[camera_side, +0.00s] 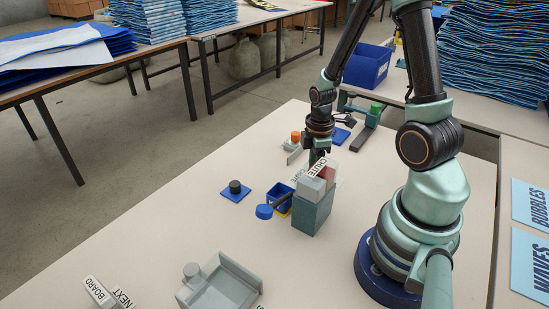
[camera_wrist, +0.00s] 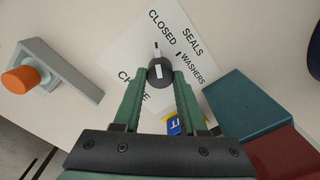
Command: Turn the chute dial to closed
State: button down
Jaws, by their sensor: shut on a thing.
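The chute dial's dark round knob (camera_wrist: 160,73) sits on a white plate (camera_wrist: 125,50) lettered CHUTE, CLOSED, SEALS and WASHERS. A white stripe on the knob runs roughly up and down in the wrist view, on the side of the CLOSED lettering. My gripper (camera_wrist: 159,76) has its two green fingers on either side of the knob, shut on it. In the side view my gripper (camera_side: 317,155) points down behind the teal box (camera_side: 312,214) and the white CHUTE sign (camera_side: 318,166). The knob is hidden there.
The teal box also stands close on the right in the wrist view (camera_wrist: 247,100). An orange cap (camera_wrist: 20,80) on a grey bracket (camera_wrist: 68,68) is at left. A blue bin (camera_side: 280,192), blue disc (camera_side: 264,211) and grey tray (camera_side: 220,288) stand nearby.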

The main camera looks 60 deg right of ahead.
jog(key=shift+c, duration=2.3)
grip_release()
notch_tip(320, 180, up, 12)
jog(key=w+a+r+m+t, duration=0.1)
jog(key=a+r+m+t, duration=0.4)
jog(key=a+r+m, duration=0.4)
jog(key=a+r, duration=0.2)
jog(key=a, duration=0.2)
jog(key=shift+w+a+r+t, duration=0.15)
jog(key=shift+w+a+t, duration=0.05)
jog(key=shift+t, duration=0.1)
